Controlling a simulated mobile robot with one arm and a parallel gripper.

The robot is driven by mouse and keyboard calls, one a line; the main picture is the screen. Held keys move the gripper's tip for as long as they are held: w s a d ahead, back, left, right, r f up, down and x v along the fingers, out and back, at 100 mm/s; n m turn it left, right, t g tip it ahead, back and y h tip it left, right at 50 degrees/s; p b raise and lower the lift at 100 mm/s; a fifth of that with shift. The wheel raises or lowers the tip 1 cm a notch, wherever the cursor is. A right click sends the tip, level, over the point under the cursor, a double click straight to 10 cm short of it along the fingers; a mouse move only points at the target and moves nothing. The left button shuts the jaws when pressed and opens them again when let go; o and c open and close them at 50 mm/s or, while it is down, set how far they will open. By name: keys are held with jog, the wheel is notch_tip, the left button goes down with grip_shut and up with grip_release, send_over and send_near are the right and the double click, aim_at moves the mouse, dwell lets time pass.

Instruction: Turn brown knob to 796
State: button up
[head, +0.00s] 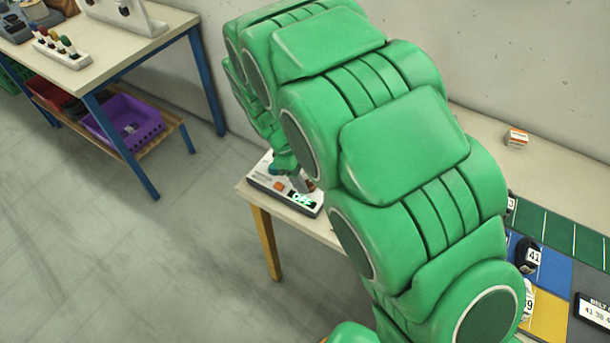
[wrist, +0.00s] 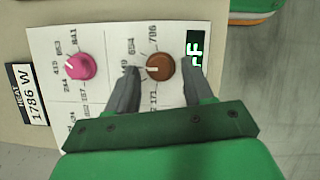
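The brown knob (wrist: 160,68) is on a white panel (wrist: 105,40) in the wrist view. Its pale pointer line points left, towards a partly hidden number ending in 49. The printed 796 stands above the knob, with 654 at upper left and 171 below. My gripper (wrist: 161,66) is open, one finger left and one right of the brown knob, with visible gaps to it. A dark display (wrist: 195,47) with lit green characters is partly behind the right finger. In the head view the control box (head: 265,181) sits on a table corner, its display reading OFF; my arm hides much there.
A pink knob (wrist: 80,66) with its own numbers is left of the brown one. A label (wrist: 26,94) reads HEAT 1786 W. Coloured mats with numbered shoes (head: 529,256) lie at right in the head view. A side table (head: 80,75) stands at upper left; open floor lies between.

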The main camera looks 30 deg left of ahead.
grip_shut()
jog(key=shift+m, duration=0.3)
jog(key=m, duration=0.1)
jog(key=m+g, duration=0.1)
jog(key=shift+w+m, duration=0.25)
jog(key=shift+m, duration=0.15)
jog(key=m+g, duration=0.1)
jog(key=m, duration=0.1)
jog(key=m+g, duration=0.1)
jog(key=m, duration=0.1)
jog(key=shift+w+d+m, duration=0.15)
jog(key=shift+w+m, duration=0.05)
jog(key=shift+m, duration=0.1)
jog(key=m+g+y, duration=0.1)
jog(key=m, duration=0.2)
jog(key=shift+w+d+m, duration=0.1)
jog(key=shift+m, duration=0.2)
jog(key=shift+w+d+m+g+y, duration=0.15)
jog(key=shift+m+y, duration=0.3)
jog(key=shift+m, duration=0.55)
jog(key=shift+s+a+m+g+y, duration=0.1)
jog(key=shift+m+g+y, duration=0.25)
jog(key=shift+m, duration=0.65)
